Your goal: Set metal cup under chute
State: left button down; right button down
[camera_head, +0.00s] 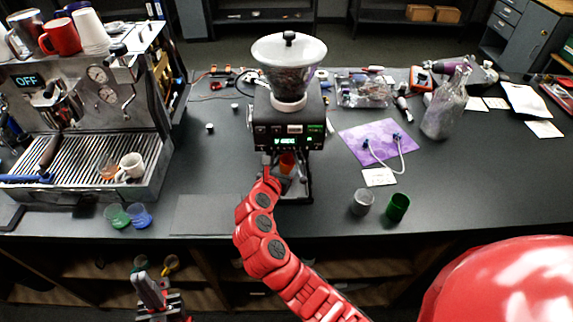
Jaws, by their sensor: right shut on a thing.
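A small grey metal-looking cup (362,202) stands upright on the counter, right of the grinder (290,130) and beside a green cup (398,207). An orange cup (287,162) sits below the grinder's display, in the area under its chute. The chute opening itself is hidden. My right gripper (268,168) is at the front of the grinder, shut at the left side of the orange cup; the exact contact is hard to see. My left gripper (162,292) is low at the bottom left, below the counter edge, far from the cups; its jaw opening is unclear.
An espresso machine (85,110) with cups stands at the left. Small green (117,216) and blue (139,215) cups sit before it. A purple mat (380,143) with a hose and a glass bottle (445,108) are at the right. The counter left of the grinder is mostly clear.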

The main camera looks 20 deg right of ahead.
jog(key=shift+f, duration=0.85)
jog(key=shift+c, duration=0.5)
grip_release()
jog(key=shift+f, duration=0.1)
jog(key=shift+s+a, duration=0.35)
jog(key=b+v, duration=0.3)
jog(key=v, duration=0.8)
jog(key=shift+r, duration=0.35)
